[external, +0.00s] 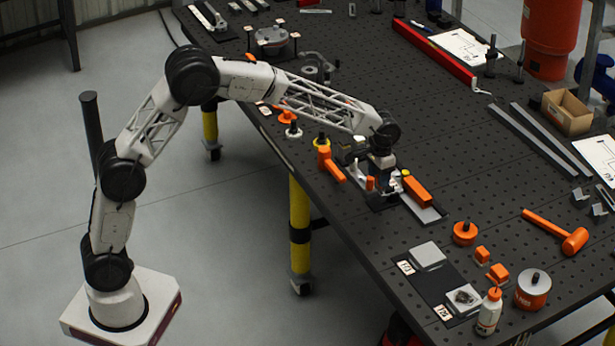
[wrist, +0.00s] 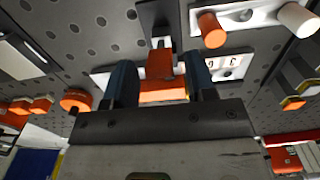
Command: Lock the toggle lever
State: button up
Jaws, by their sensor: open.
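The toggle lever (wrist: 160,66) has an orange grip. In the wrist view it lies between the two dark fingers of my gripper (wrist: 163,82), which is open, with a finger on either side. I cannot tell whether either finger touches it. In the external view an orange grip that appears to be this lever (external: 418,190) lies low along a light metal strip (external: 430,213). My gripper is just left of and above it there, its fingertips hard to make out. The clamp's inner linkage is partly hidden by my gripper.
An orange peg (wrist: 211,30) and a white peg (wrist: 298,18) stand near the lever. An orange knob (external: 465,232), small orange blocks (external: 498,272) and a mallet (external: 568,238) lie to the right. Another orange handle (external: 333,170) is on the left. The perforated bench beyond has free room.

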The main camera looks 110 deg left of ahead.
jog(key=shift+f, duration=0.35)
dwell(0.4)
jog(key=c, duration=0.7)
jog(key=shift+o, duration=0.2)
